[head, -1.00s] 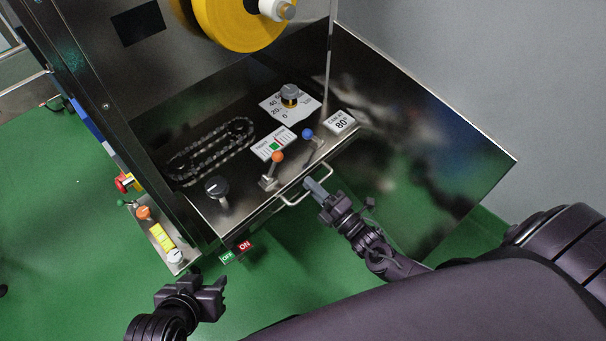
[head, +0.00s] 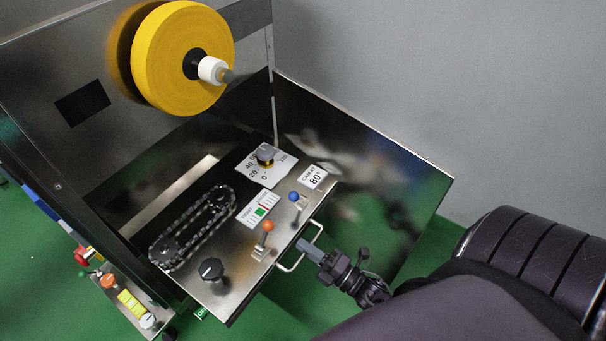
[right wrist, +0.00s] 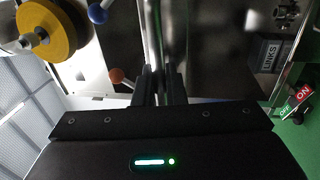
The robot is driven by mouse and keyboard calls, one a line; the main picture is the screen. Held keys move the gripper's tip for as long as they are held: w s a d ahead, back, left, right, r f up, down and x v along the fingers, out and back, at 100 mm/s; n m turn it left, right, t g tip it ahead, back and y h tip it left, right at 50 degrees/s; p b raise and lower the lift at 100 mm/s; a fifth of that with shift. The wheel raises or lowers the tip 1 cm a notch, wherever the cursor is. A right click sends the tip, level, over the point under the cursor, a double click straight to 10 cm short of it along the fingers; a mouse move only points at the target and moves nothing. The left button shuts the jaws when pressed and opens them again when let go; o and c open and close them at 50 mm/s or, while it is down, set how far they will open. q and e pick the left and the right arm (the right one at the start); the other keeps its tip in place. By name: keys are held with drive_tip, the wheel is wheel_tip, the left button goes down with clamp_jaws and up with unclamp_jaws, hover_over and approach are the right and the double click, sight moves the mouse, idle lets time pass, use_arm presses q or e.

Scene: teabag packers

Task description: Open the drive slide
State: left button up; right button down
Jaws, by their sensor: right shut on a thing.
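The drive slide (head: 238,262) is a steel plate with a chain loop, a black knob, and orange- and blue-tipped levers. It stands partly out of the machine, with a bright strip showing behind the chain. Its bar handle (head: 317,232) is on the front edge. My right gripper (head: 308,250) is shut on the handle, coming from the lower right. My left gripper is out of view.
A large dark glossy panel (head: 375,195) stands right of the slide, close to my right arm. A yellow roll (head: 165,60) hangs above on the machine front. A small control panel (head: 125,300) is at lower left. Green floor is open in front.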

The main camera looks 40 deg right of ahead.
drive_tip(key=c, duration=1.6)
unclamp_jaws()
drive_tip(key=shift+o, duration=0.2)
drive_tip(key=v, duration=0.8)
